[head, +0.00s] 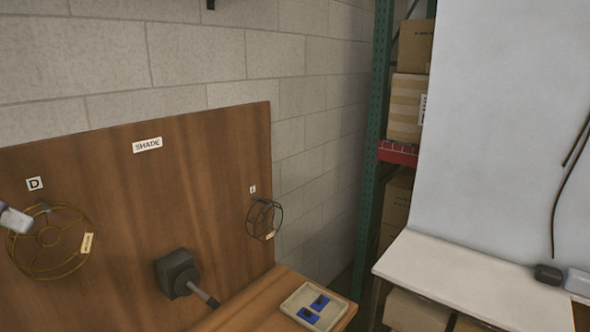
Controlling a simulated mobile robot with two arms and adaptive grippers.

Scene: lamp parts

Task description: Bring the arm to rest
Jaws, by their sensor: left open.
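My left gripper (18,220) shows only in part at the left edge of the head view, as a pale grey piece; the rest is cut off. It is open. It overlaps the left rim of a brass-coloured wire shade (50,243) below the label D; I cannot tell whether it touches it. The shade carries a small tan tag. A smaller dark wire shade (262,219) hangs farther right on the same wooden board, also with a tag. My right gripper is not in view.
The wooden board (215,165) bears a SHADE label. A dark grey block with a rod (178,273) stands before it. A tray (285,305) with blue pieces lies on the wooden table. A pale bench (440,262) and shelved boxes (414,47) are at right.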

